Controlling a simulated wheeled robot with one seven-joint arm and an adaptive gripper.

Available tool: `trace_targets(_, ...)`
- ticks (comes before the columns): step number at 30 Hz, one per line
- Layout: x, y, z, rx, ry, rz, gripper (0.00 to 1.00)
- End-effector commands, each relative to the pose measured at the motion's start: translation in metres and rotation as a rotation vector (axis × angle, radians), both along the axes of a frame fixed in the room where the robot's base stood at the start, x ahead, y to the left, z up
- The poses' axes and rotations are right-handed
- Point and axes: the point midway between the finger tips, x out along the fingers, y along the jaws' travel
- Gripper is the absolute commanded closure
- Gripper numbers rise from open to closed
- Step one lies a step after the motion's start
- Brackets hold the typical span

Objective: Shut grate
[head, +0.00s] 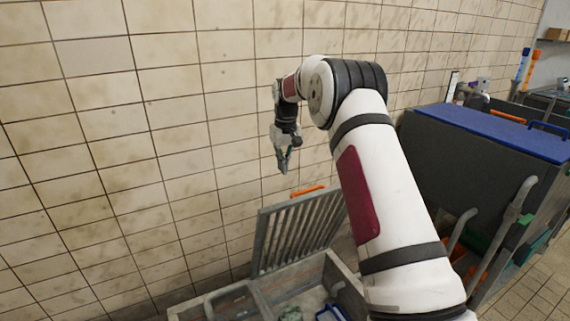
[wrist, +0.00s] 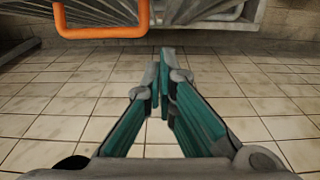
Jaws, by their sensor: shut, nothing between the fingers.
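The grate (head: 297,231) is a grey barred panel in the head view. It stands raised and tilted over the grey box (head: 258,300) below it, whose inside is partly exposed. An orange handle (head: 308,190) shows at the grate's upper edge, and an orange handle also shows at the top left of the wrist view (wrist: 108,31), with grey bars beside it. My gripper (head: 284,170) is above the grate's top edge, near the tiled wall. In the wrist view my gripper (wrist: 164,58) has its fingertips together with nothing between them, apart from the orange handle. My arm hides the box's right part.
A tiled wall (head: 110,150) runs along the left and behind the grate. A dark cabinet with a blue top (head: 490,128) stands at right, with grey rails (head: 505,235) in front. Items with a blue part lie inside the box. Tiled floor shows at lower right.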

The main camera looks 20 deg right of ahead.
Motion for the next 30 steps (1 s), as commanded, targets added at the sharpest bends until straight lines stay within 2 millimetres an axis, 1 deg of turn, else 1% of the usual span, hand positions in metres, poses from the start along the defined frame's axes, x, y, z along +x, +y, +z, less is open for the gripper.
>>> trace_targets(1,0.000,0.000,-0.013,0.002,0.005,0.000,1.00)
trace_targets(9,0.004,0.000,-0.066,0.001,0.003,0.000,1.00)
trace_targets(11,-0.004,0.000,-0.065,0.000,0.002,-0.001,1.00)
trace_targets(15,-0.018,-0.001,-0.069,0.000,0.002,0.000,1.00)
trace_targets(19,-0.028,-0.001,-0.073,0.000,0.002,-0.001,1.00)
trace_targets(24,-0.033,-0.001,-0.075,0.000,0.001,0.000,1.00)
trace_targets(30,-0.034,-0.001,-0.075,0.000,0.000,0.000,1.00)
